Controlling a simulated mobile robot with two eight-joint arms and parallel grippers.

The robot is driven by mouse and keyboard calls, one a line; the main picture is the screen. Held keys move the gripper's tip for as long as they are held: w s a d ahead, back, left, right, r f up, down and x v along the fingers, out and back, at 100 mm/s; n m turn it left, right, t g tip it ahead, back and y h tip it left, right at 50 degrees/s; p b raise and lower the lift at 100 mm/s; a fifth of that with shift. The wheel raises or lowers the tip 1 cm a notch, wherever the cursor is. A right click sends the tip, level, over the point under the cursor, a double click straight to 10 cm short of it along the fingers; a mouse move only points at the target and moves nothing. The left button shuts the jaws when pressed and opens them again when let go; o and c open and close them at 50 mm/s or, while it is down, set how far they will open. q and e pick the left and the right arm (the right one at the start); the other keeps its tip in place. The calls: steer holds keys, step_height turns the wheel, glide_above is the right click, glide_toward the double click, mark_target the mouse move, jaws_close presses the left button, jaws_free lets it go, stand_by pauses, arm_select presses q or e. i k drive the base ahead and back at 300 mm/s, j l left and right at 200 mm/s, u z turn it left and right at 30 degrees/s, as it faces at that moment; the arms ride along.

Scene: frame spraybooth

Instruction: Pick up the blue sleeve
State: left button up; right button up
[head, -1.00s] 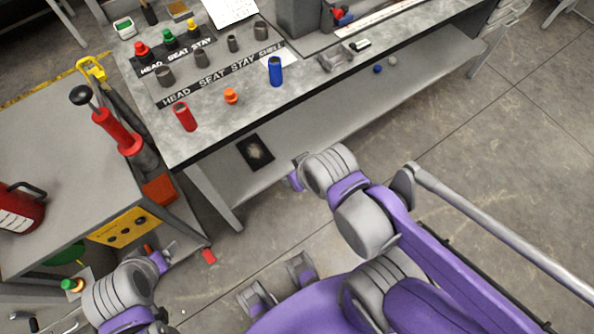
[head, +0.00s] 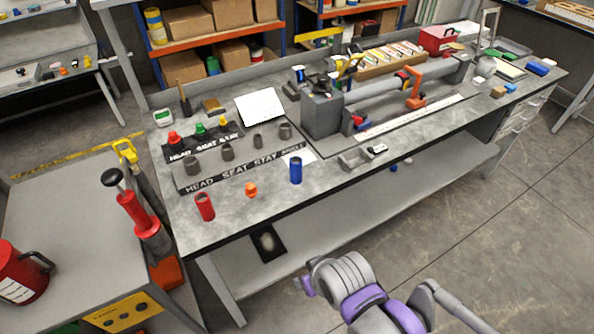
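The blue sleeve (head: 296,170) is a short upright cylinder on the grey workbench (head: 330,190), near its front edge. An orange piece (head: 251,189) and a red sleeve (head: 205,206) stand to its left. My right arm is in the lower middle of the head view, in front of the bench and below the blue sleeve. Only a small purple part of its end (head: 306,285) shows, apart from the sleeve, and its fingers cannot be made out. My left gripper is outside the view.
Behind the sleeve are a holder labelled HEAD SEAT STAY (head: 240,165) and a grey block fixture (head: 321,115). A small grey tray (head: 355,160) lies to its right. A side cart (head: 75,210) with a red can (head: 22,272) stands left.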

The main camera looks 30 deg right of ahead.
mark_target(295, 161)
steer(key=z, duration=0.4)
steer(key=i+j+z, duration=0.1)
steer(key=z, duration=0.25)
steer(key=i+j+z, duration=0.1)
steer(key=z, duration=0.3)
